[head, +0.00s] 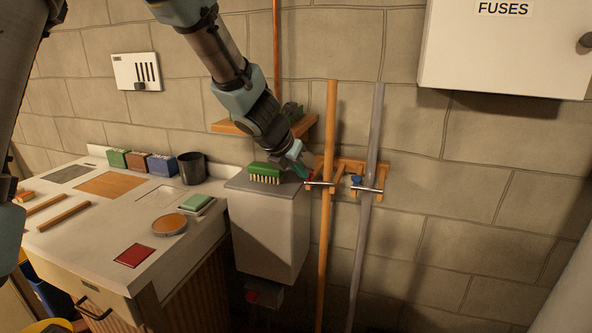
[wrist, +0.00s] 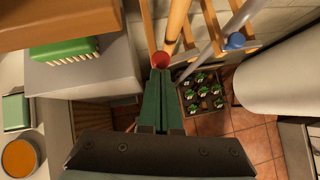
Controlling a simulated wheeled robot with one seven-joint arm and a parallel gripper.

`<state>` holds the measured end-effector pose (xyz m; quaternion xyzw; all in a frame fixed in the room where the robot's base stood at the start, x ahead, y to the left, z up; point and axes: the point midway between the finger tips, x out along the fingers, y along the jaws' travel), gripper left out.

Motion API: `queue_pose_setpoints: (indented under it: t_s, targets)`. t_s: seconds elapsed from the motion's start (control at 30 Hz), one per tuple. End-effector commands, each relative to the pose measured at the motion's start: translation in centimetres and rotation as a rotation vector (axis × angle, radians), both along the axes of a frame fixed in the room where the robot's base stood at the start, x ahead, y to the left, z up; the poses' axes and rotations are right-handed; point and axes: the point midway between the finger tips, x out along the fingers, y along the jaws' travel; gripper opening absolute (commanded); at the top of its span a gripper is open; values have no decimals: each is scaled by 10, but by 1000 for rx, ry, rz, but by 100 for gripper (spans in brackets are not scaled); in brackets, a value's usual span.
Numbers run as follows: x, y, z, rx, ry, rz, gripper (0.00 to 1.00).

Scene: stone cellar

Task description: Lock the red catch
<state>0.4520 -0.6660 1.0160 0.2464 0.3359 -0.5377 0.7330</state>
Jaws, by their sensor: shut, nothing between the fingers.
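The red catch (wrist: 161,59) shows as a round red knob in the wrist view, beside the wooden pole (head: 327,140). It is just past my gripper's fingertips (wrist: 159,78); I cannot tell whether they touch. In the head view my gripper (head: 303,172) reaches down to the catch and mostly hides it. My fingers are together and hold nothing. The pole leans upright in a wooden wall rack (head: 346,166), with a thin metal bar (head: 320,184) across its front. Whether the red catch is locked is not clear to me.
A blue catch (head: 356,180) sits on the rack by a grey pole (head: 369,200). A green brush (head: 265,173) lies on a grey box (head: 270,232) left of my gripper. A wooden shelf (head: 229,127) is just behind. A crate of plants (wrist: 190,122) stands on the floor.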

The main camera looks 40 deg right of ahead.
Motion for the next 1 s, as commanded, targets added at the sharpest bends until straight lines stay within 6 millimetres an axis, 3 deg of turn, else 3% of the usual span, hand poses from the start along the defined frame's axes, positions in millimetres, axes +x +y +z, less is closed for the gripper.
queue_pose_setpoints:
  t_s: [0.33, 0.67, 1.0]
  targets:
    - [4, -1, 0, 0, -1, -21, 0]
    - [19, -10, 0, 1, 1, -235, 0]
    - [18, -10, 0, 0, 0, -240, 0]
